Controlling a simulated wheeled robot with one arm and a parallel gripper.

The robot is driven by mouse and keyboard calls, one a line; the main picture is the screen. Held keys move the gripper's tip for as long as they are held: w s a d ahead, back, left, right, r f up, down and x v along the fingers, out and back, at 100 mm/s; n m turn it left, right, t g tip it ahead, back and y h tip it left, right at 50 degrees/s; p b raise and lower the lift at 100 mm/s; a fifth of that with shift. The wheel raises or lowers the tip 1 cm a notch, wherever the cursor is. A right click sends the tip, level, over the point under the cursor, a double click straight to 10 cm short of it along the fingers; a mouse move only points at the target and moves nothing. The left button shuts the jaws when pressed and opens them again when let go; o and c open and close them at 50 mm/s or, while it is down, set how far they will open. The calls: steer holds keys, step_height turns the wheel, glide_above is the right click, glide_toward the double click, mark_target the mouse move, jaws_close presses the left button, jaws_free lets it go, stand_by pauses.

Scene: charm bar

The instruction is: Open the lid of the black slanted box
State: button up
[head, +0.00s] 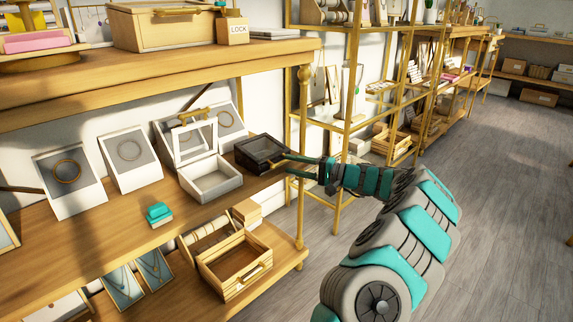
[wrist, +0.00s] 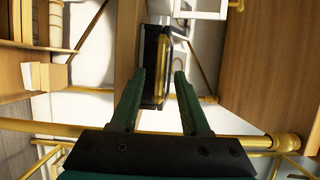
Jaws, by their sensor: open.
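The black slanted box (head: 257,149) stands at the right end of the middle wooden shelf, and its lid looks shut. In the wrist view the black box (wrist: 149,50) shows its narrow side, with a gold bar-like handle (wrist: 161,68) on it. My gripper (head: 286,156) reaches in from the right, close to the front of the box. In the wrist view my gripper (wrist: 159,73) is open, its two green fingers either side of the handle's near end. I cannot tell whether they touch it.
A white box (head: 211,181) with its lid raised stands just left of the black box. White jewelry stands (head: 130,152) and a small teal box (head: 158,213) are farther left. A gold post (head: 303,150) rises at the shelf end. The floor (head: 480,190) at right is clear.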

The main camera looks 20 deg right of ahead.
steer(key=shift+x, duration=1.25)
jaws_close()
stand_by(0.5)
